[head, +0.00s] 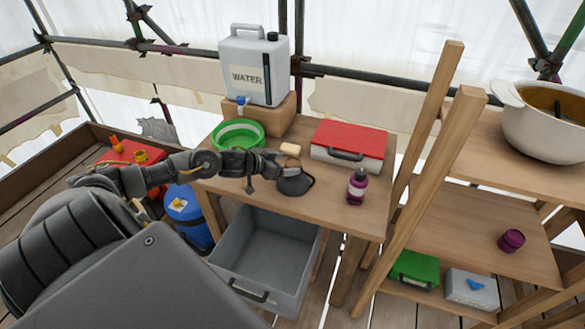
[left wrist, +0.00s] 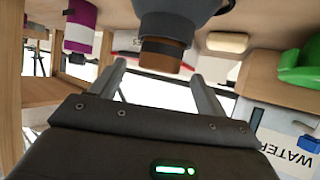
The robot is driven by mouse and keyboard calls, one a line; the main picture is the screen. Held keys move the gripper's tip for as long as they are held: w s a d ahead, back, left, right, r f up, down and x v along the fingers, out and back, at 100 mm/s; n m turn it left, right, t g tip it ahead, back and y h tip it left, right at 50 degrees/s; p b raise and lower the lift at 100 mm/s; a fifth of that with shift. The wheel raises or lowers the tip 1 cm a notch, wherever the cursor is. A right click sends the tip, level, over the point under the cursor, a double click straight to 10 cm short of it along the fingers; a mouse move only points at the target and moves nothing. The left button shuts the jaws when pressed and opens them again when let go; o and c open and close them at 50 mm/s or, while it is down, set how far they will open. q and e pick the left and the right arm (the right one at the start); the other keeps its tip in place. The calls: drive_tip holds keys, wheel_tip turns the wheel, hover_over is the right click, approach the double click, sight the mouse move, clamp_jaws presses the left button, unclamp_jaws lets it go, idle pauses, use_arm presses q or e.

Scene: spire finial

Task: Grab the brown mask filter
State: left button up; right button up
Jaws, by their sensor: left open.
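A dark grey mask (head: 295,182) lies on the wooden table, just beyond the tip of my left arm. In the left wrist view the mask (left wrist: 175,18) is at the top, and the brown mask filter (left wrist: 162,55) sticks out from it toward my gripper. My left gripper (left wrist: 158,70) is open, with its two fingers appearing on either side of the filter. I cannot tell whether they touch it. In the head view my left gripper (head: 272,164) is beside the mask, and I cannot make out the filter there. My right gripper is not in view.
A cream block (head: 290,149) lies close behind the mask. Around it are a green bowl (head: 238,135), a red-lidded case (head: 348,145), a purple bottle (head: 357,186) and a water jug (head: 254,65) on a wooden box. A grey bin (head: 262,262) stands below the table front.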

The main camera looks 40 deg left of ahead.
sight(297, 164)
use_arm(q)
drive_tip(key=shift+w+d+f, duration=0.1)
drive_tip(key=shift+w+f, duration=0.05)
drive_tip(key=shift+w, duration=0.15)
drive_tip(key=shift+w+d+p, duration=0.1)
drive_tip(key=shift+w+p, duration=0.2)
drive_tip(key=p+x, duration=0.1)
drive_tip(key=x, duration=0.3)
drive_tip(key=shift+s, duration=0.1)
drive_tip(key=shift+w+f, duration=0.3)
drive_tip(key=shift+f, duration=0.05)
drive_tip(key=c, duration=1)
drive_tip(key=shift+c, duration=0.2)
drive_tip(key=shift+r, duration=0.15)
